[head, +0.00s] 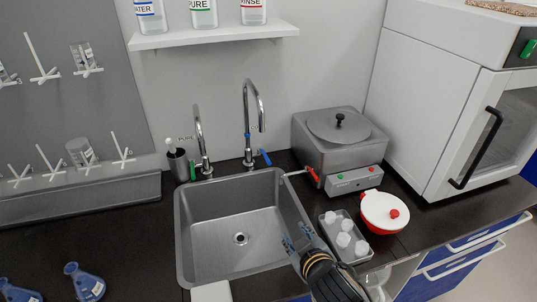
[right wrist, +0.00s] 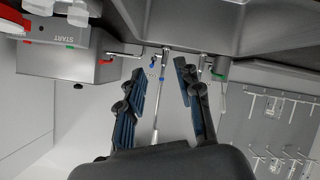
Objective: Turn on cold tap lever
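The cold tap is the tall chrome faucet (head: 248,115) behind the sink, with a blue lever (head: 266,157) at its lower right. In the right wrist view the blue lever (right wrist: 153,62) shows small and far off, between the fingers. My right gripper (head: 295,237) is over the right front part of the sink, apart from the lever and well in front of it. Its fingers (right wrist: 160,78) are spread with nothing between them. My left gripper is not in view.
A shorter tap (head: 199,135) with a green lever (head: 193,171) stands left. A steel distiller (head: 340,150) with a red-handled outlet (head: 314,176) stands right of the sink (head: 182,245). A bottle tray (head: 325,228) and red-white pot (head: 384,210) stand right of my gripper.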

